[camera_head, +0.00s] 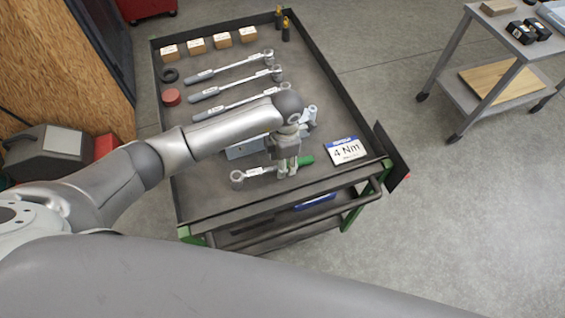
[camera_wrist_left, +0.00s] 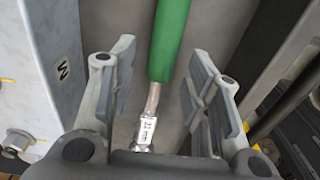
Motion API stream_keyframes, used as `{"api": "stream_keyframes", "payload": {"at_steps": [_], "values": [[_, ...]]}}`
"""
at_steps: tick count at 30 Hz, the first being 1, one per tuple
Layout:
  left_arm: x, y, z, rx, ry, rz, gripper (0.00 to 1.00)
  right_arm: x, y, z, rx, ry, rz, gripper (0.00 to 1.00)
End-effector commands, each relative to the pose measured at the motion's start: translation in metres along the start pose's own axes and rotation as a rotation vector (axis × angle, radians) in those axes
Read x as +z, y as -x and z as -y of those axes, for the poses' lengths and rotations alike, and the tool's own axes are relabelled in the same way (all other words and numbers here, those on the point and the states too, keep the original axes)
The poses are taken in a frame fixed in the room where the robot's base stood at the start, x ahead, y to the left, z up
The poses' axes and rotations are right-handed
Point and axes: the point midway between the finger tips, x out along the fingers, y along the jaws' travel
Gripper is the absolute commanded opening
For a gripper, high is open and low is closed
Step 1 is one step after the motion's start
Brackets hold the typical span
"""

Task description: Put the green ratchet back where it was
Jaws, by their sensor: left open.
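The green ratchet lies on the tool cart near its front edge. In the head view its green handle (camera_head: 305,160) points right and its metal head (camera_head: 238,176) points left. My left gripper (camera_head: 287,172) is directly over the ratchet, pointing down, and hides part of its shaft. In the left wrist view the green handle (camera_wrist_left: 170,40) and the metal shaft (camera_wrist_left: 150,100) run between the two fingers of the open left gripper (camera_wrist_left: 160,95). The fingers stand apart on either side, with gaps to the ratchet. My right gripper is not in view.
The cart (camera_head: 205,205) has a raised rim. A grey box (camera_head: 245,148) lies just behind the ratchet, and a "4 Nm" sign (camera_head: 345,150) stands to its right. Several grey torque wrenches (camera_head: 230,68) and small cardboard boxes (camera_head: 196,45) lie farther back. A second cart (camera_head: 470,85) stands at right.

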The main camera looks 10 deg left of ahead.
Motion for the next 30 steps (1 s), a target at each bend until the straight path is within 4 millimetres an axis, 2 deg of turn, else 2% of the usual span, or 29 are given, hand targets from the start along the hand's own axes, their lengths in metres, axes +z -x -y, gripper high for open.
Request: {"api": "stream_keyframes", "payload": {"at_steps": [9,15,20,30], "values": [[0.0,0.068,-0.001,0.004,-0.001,0.002,0.44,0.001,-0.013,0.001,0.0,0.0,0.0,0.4],[0.0,0.096,0.0,0.002,0.0,0.0,0.44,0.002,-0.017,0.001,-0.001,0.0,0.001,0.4],[-0.001,0.105,0.0,0.002,0.0,-0.001,0.44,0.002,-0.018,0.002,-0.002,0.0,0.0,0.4],[-0.001,0.105,0.0,0.001,0.0,-0.002,0.44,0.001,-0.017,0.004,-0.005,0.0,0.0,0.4]]}}
